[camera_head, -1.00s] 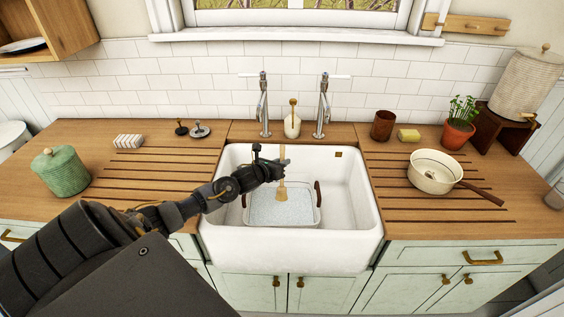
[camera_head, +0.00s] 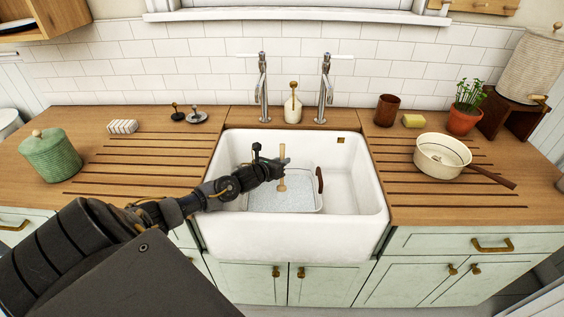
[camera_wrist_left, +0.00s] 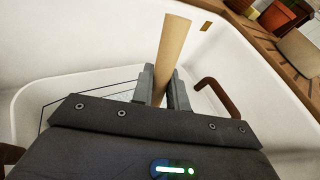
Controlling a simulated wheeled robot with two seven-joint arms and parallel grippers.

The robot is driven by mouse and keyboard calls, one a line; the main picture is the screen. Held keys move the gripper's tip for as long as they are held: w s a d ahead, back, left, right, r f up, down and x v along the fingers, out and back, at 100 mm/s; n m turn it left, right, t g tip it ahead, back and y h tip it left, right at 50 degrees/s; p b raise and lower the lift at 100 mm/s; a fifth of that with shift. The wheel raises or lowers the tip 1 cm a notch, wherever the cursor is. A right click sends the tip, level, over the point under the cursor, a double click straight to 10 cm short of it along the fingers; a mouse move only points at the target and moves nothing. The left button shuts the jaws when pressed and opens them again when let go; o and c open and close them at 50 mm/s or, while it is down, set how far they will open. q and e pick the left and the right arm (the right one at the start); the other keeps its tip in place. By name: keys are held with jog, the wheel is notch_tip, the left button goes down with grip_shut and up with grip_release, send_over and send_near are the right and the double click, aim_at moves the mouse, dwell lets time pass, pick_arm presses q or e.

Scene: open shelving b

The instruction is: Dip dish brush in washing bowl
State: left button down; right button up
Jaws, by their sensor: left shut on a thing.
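The dish brush (camera_head: 282,155) is a light wooden handle held upright over the sink; its lower end is in the washing bowl. My left gripper (camera_head: 281,168) is shut on the handle, which also shows between the fingers in the left wrist view (camera_wrist_left: 171,55). The washing bowl (camera_head: 318,203) is a pale tub with brown handles standing in the white sink, with whitish, speckled content. The brush's head is not clearly visible and seems to be down in that content. My arm hides the bowl's left side. My right gripper is not in view.
The white sink (camera_head: 355,200) has free room to the right of the bowl. Two taps (camera_head: 262,90) and a soap bottle (camera_head: 293,105) stand behind it. A pan (camera_head: 442,155) is on the right counter and a green jar (camera_head: 50,157) on the left.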

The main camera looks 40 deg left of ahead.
aim_at(283, 153)
pick_arm(q)
jog(key=shift+r, duration=0.15)
notch_tip(283, 153, up, 3)
jog(key=p, duration=0.3)
jog(key=shift+r, duration=0.2)
notch_tip(283, 153, up, 4)
jog(key=p, duration=0.3)
jog(key=shift+r, duration=0.1)
jog(key=shift+r+p, duration=1.5)
jog(key=shift+r, duration=0.4)
